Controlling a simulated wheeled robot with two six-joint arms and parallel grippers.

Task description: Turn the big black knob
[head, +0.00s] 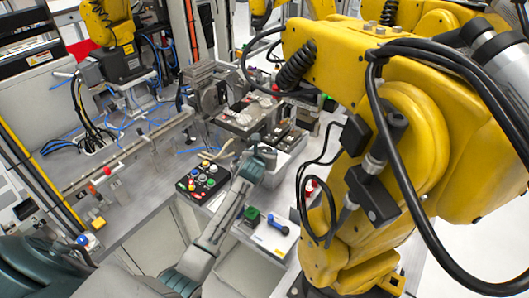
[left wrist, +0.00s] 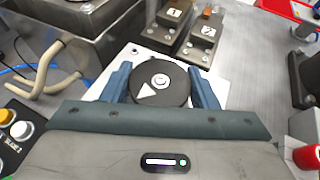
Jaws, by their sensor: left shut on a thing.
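The big black knob (left wrist: 155,90) is a round dial with a white triangle and a pale centre, on a white plate (left wrist: 108,85) in the left wrist view. Its triangle points down and to the left in that picture. My left gripper (left wrist: 162,84) has one blue-grey finger on each side of the knob and is shut on it. In the head view my left gripper (head: 262,156) reaches up from the lower left to the bench, and I cannot make out the knob there. My right gripper is not in view.
A box with coloured buttons (head: 202,180) stands left of my left gripper. A large yellow robot arm (head: 400,110) fills the right. A blue-handled part (head: 278,224) lies nearer.

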